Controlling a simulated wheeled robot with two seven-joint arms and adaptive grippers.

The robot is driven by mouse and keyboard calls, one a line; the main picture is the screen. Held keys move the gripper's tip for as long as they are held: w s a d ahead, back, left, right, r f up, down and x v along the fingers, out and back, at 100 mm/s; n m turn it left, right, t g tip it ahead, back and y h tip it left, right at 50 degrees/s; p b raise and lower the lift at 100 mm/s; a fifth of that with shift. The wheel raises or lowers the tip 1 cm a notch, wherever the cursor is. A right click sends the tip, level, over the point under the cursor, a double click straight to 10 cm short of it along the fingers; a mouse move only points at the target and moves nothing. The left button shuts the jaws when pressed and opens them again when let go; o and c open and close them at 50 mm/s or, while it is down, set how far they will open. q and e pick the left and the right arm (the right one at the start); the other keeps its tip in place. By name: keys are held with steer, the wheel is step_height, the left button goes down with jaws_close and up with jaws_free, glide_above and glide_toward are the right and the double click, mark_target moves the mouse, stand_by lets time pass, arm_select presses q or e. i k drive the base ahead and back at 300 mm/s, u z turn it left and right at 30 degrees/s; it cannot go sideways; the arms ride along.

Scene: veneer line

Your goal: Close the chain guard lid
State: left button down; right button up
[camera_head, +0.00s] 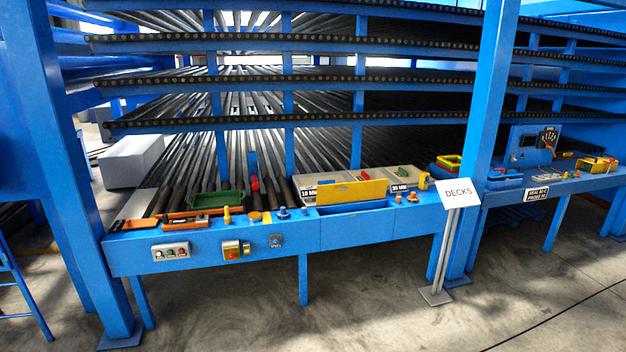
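A yellow panel (352,192), which looks like the chain guard lid, stands tilted up on the front ledge of the blue machine. A blue housing (356,208) lies directly in front of and below it. The lid appears raised, with its broad yellow face toward me. Its hinge is too small to make out. Neither of my grippers shows in the head view.
Grey bins (322,186) stand behind the lid. A green tray (216,201), an orange tray (187,218) and small knobs lie to the left on the ledge. A DECKS sign (458,193) and a blue post (484,130) stand to the right.

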mark_target(327, 194)
steer(key=u, duration=0.75)
steer(key=i, duration=1.65)
steer(key=u, duration=0.4)
steer(key=i, duration=1.75)
steer(key=z, duration=1.25)
steer(key=i, duration=1.05)
steer(key=z, duration=1)
